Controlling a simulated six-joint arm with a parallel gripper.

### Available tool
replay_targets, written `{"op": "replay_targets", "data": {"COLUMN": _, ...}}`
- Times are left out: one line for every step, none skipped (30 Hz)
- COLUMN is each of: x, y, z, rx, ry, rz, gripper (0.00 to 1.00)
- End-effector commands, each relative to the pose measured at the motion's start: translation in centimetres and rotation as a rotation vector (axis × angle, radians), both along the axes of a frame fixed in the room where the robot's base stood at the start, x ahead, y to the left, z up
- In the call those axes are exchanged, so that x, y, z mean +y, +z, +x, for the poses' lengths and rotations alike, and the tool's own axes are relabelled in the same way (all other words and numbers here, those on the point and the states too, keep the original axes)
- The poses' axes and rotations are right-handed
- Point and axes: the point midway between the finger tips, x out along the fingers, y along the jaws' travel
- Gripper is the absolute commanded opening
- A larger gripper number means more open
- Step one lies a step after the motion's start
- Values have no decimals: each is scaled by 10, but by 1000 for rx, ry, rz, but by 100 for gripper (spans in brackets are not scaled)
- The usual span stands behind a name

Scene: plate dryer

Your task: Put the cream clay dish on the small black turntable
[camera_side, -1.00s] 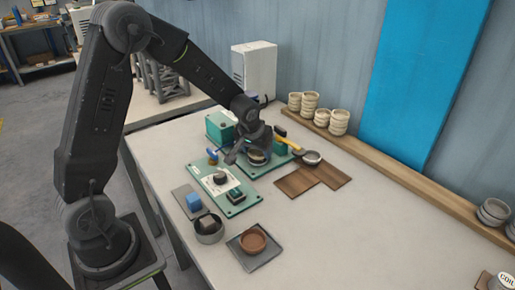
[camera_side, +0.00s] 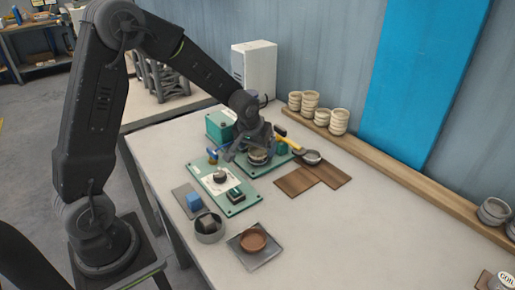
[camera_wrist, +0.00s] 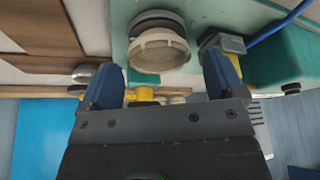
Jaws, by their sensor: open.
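The cream clay dish (camera_wrist: 158,50) shows in the wrist view, just beyond the fingertips. A dark round disc (camera_wrist: 157,17), which looks like the small black turntable, lies directly behind it, and the dish appears to rest on it. In the side view the dish (camera_side: 258,155) is on the green board, partly hidden by my gripper (camera_side: 240,152). My gripper (camera_wrist: 162,70) is open, its blue fingers wide apart and clear of the dish. No object is between the fingers.
A yellow-handled tool (camera_side: 290,143) lies beside brown boards (camera_side: 313,178). A green box (camera_side: 220,126) stands behind. A nearer green board (camera_side: 224,190) carries a black knob. A blue block (camera_side: 193,201), a grey bowl (camera_side: 209,236) and a terracotta dish (camera_side: 253,240) are nearer.

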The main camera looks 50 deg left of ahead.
Motion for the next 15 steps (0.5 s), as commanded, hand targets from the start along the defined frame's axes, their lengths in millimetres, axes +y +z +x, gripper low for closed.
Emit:
{"op": "replay_targets", "data": {"x": -2, "y": 10, "z": -3, "rx": -5, "ry": -1, "rz": 1, "gripper": 88}}
{"op": "replay_targets", "data": {"x": -3, "y": 15, "z": -5, "rx": -5, "ry": -1, "rz": 1, "gripper": 88}}
{"op": "replay_targets", "data": {"x": -4, "y": 23, "z": -8, "rx": -6, "ry": -1, "rz": 1, "gripper": 88}}
{"op": "replay_targets", "data": {"x": -6, "y": 30, "z": -10, "rx": -6, "ry": -1, "rz": 1, "gripper": 88}}
{"op": "replay_targets", "data": {"x": -7, "y": 36, "z": -12, "rx": -7, "ry": -1, "rz": 2, "gripper": 88}}
{"op": "replay_targets", "data": {"x": -8, "y": 44, "z": -15, "rx": -5, "ry": -1, "rz": 1, "gripper": 88}}
{"op": "replay_targets", "data": {"x": -9, "y": 50, "z": -18, "rx": -7, "ry": -1, "rz": 1, "gripper": 88}}
{"op": "replay_targets", "data": {"x": -10, "y": 55, "z": -20, "rx": -5, "ry": -1, "rz": 1, "gripper": 88}}
{"op": "replay_targets", "data": {"x": -12, "y": 63, "z": -22, "rx": -6, "ry": -1, "rz": 1, "gripper": 88}}
{"op": "replay_targets", "data": {"x": -13, "y": 68, "z": -24, "rx": -5, "ry": -1, "rz": 1, "gripper": 88}}
{"op": "replay_targets", "data": {"x": -14, "y": 73, "z": -26, "rx": -6, "ry": 0, "rz": 1, "gripper": 88}}
{"op": "replay_targets", "data": {"x": -15, "y": 79, "z": -29, "rx": -4, "ry": -1, "rz": 0, "gripper": 88}}
{"op": "replay_targets", "data": {"x": -16, "y": 83, "z": -30, "rx": -5, "ry": -1, "rz": 1, "gripper": 88}}
{"op": "replay_targets", "data": {"x": -16, "y": 86, "z": -31, "rx": -3, "ry": 0, "rz": 1, "gripper": 88}}
{"op": "replay_targets", "data": {"x": -17, "y": 91, "z": -33, "rx": -4, "ry": -2, "rz": 1, "gripper": 88}}
